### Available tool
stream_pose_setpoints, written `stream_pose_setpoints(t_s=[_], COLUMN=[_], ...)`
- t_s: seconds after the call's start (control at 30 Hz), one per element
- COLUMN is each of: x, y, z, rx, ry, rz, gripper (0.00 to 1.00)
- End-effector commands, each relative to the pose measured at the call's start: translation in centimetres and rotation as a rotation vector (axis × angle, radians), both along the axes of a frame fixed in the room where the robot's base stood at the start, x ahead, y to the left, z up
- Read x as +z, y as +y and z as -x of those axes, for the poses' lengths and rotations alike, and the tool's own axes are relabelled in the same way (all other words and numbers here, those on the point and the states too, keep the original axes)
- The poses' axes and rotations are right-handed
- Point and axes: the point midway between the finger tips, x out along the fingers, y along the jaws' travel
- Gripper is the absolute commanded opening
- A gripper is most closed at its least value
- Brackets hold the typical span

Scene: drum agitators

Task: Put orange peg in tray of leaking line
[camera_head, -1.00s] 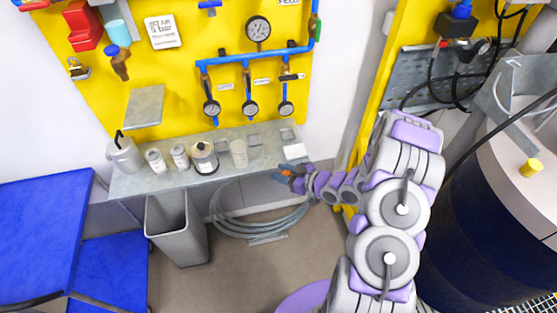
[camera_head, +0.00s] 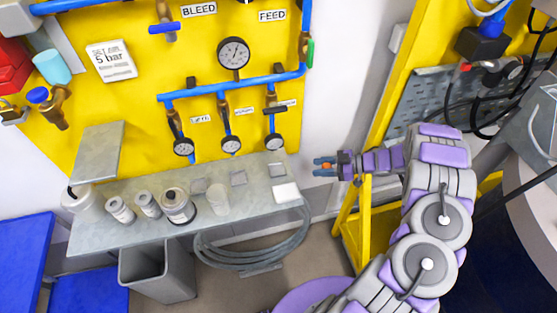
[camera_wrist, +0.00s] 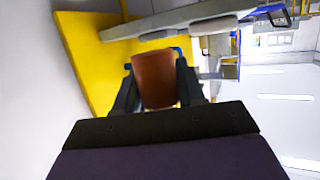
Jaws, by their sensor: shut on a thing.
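My gripper (camera_head: 323,167) is at the right end of the grey shelf, a little above its level and apart from it. It is shut on the orange peg (camera_head: 327,166), only a small part of which shows in the head view. In the wrist view the peg (camera_wrist: 154,78) is a brown-orange block between the two dark fingers. Three flat grey trays lie on the shelf (camera_head: 130,226) below the three small gauges: left (camera_head: 198,187), middle (camera_head: 238,178) and right (camera_head: 274,170). The gauges (camera_head: 183,147), (camera_head: 231,145) and (camera_head: 274,142) hang from a blue pipe. I cannot tell which line leaks.
A white card (camera_head: 286,193) lies at the shelf's right end. A clear cup (camera_head: 217,198) and several cans (camera_head: 178,206) stand further left. A grey bin (camera_head: 157,273) and a coiled hose (camera_head: 252,255) are below. A yellow frame (camera_head: 366,220) stands close to my arm.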

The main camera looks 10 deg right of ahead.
Motion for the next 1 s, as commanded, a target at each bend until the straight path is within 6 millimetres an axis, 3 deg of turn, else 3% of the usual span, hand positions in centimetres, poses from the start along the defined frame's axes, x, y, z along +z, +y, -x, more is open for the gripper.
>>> stream_pose_setpoints(t_s=[0.17, 0.6, 0.7, 1.0], x=[-0.3, -0.4, -0.3, -0.2], y=[0.9, 10.4, 11.8, 13.4], z=[-0.5, -4.5, -5.0, -5.8], rx=[0.016, 0.013, 0.012, 0.012], ry=[0.002, -0.001, 0.0, -0.001], rz=[-0.006, -0.005, -0.006, -0.009], gripper=[0.09, 0.09, 0.09, 0.09])
